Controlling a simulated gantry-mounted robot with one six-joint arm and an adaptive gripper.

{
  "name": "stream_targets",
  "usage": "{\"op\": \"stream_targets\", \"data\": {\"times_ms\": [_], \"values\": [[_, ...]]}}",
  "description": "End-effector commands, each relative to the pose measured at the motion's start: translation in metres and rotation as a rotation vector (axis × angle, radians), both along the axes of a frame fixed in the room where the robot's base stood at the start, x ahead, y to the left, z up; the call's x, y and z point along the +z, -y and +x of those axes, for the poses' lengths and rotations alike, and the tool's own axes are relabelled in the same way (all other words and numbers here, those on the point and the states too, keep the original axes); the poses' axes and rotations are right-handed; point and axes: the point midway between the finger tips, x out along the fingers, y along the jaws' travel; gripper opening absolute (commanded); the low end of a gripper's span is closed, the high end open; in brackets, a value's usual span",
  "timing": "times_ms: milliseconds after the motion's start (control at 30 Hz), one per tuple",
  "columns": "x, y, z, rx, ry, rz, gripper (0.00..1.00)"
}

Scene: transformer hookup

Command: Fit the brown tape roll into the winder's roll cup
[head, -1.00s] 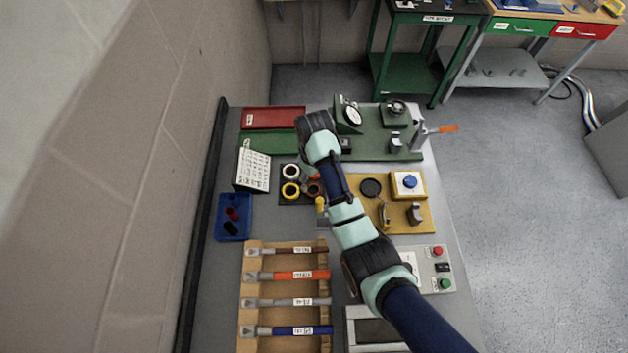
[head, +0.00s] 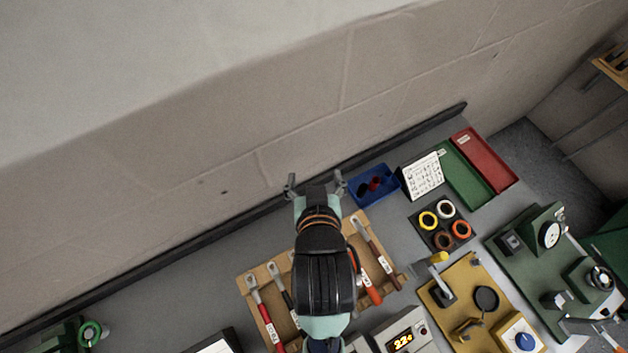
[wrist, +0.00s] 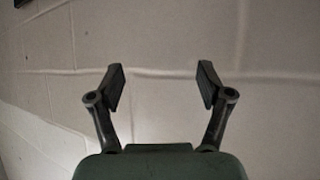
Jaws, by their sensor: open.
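The brown tape roll (head: 443,247) lies on a dark square mat (head: 418,211) in the head view, among white, yellow and orange rolls. A yellow-based fixture (head: 461,277) to its lower right carries a round black cup (head: 486,299), a grey bracket and a yellow-handled part; it looks like the winder. My gripper (head: 315,181) is open and empty near the wall, beyond the wooden tool rack and well left of the rolls. In the wrist view my gripper (wrist: 161,82) shows both fingers apart with only wall between them. No roll or winder shows there.
A blue bin (head: 389,199), a white chart (head: 424,176), and green and red trays (head: 496,180) stand along the wall side. The tool rack (head: 357,222) lies under my arm. A green fixture (head: 539,275) stands at the right.

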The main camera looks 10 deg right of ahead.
Motion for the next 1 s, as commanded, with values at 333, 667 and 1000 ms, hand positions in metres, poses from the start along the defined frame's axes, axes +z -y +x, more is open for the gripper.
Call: {"op": "stream_targets", "data": {"times_ms": [333, 667, 1000], "values": [[0.030, -0.035, -0.020, 0.059, 0.103, 0.025, 0.83], [0.028, -0.031, -0.018, 0.053, 0.095, 0.022, 0.83], [-0.121, 0.207, 0.017, -0.272, -0.494, 0.023, 0.83]]}}
